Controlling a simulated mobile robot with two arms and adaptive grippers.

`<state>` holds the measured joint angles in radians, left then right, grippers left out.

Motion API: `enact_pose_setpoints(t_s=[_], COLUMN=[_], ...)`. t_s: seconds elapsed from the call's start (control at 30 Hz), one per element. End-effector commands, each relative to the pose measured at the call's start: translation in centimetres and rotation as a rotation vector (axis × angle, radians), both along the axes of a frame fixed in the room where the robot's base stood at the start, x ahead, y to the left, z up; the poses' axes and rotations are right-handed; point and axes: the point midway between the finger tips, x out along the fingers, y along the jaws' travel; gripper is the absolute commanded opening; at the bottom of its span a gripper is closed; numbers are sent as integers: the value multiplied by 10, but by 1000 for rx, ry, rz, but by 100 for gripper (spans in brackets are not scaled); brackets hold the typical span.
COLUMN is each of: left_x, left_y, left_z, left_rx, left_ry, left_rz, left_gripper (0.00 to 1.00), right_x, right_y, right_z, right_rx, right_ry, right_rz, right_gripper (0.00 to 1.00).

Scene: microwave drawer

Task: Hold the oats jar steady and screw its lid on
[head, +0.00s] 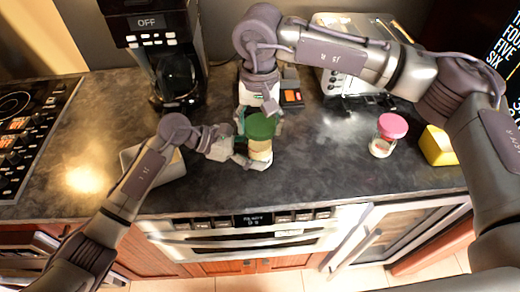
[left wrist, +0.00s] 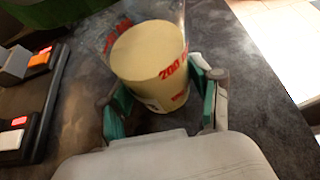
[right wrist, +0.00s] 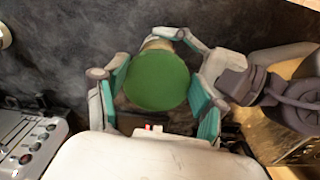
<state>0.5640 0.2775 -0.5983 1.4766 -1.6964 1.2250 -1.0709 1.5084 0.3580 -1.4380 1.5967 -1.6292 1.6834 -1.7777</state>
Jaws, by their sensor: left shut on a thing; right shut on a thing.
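The oats jar (head: 260,153) stands upright on the dark counter, with pale contents and the green lid (head: 261,126) at its top. My left gripper (head: 246,152) is shut on the jar's body from the left. In the left wrist view, the clear jar (left wrist: 152,55) with red markings sits between its teal finger pads. My right gripper (head: 260,112) comes from above and behind and is shut on the lid. In the right wrist view, the lid (right wrist: 157,80) lies between the teal pads and hides most of the jar. I cannot tell how far the threads engage.
A pink-lidded jar (head: 390,128) and a yellow block (head: 437,146) stand to the right. A toaster (head: 345,80) and a coffee maker (head: 165,50) are at the back. A grey container (head: 165,170) is partly behind my left arm. The front counter right of the jar is clear.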

Motion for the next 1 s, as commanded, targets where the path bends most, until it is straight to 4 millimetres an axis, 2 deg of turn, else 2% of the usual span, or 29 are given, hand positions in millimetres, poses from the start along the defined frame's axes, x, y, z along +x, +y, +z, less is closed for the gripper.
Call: enact_pose_setpoints(t_s=[1.0], left_x=[0], left_y=[0], left_z=[-1], left_rx=[1], left_ry=[1], left_rz=[0], left_gripper=[44], right_x=[0], right_y=[0], right_z=[-10], right_rx=[0], right_ry=[1], right_rz=[0], right_gripper=[54])
